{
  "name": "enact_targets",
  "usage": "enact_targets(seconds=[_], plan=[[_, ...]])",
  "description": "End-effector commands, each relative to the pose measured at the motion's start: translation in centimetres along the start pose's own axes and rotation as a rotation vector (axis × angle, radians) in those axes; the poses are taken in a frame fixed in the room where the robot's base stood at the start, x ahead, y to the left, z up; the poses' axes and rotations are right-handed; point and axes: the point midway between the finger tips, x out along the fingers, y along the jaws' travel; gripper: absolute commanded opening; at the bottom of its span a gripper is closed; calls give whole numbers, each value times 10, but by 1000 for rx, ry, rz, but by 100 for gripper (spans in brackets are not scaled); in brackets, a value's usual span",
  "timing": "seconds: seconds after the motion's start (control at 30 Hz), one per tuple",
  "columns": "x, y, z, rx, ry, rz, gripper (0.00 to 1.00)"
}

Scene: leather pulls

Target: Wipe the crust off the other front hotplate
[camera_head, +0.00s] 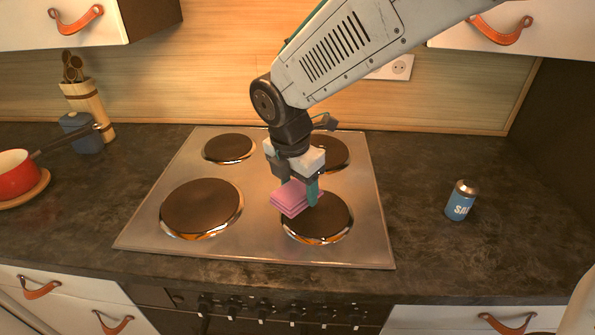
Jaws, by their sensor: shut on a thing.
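My gripper (298,190) is shut on a pink folded cloth (289,200). It holds the cloth at the left part of the front right hotplate (322,222); I cannot tell whether the cloth touches the plate. The front left hotplate (201,207) is larger, dark brown and uncovered. Both front plates look brownish, and I cannot clearly make out crust on either. My gripper and cloth hide part of the front right plate.
The steel hob (262,240) also has a rear left hotplate (228,148) and a rear right one (328,153). A blue salt shaker (461,201) stands on the right counter. A red pot (17,176), a blue-grey container (82,133) and a utensil holder (90,105) stand left.

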Motion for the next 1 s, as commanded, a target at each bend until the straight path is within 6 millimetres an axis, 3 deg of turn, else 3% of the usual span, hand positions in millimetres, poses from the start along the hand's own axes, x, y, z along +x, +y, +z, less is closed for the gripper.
enact_targets(seconds=[0.4,1.0], plan=[[-33,-1,6,1,0,-1,34],[-34,-1,6,1,0,-1,34]])
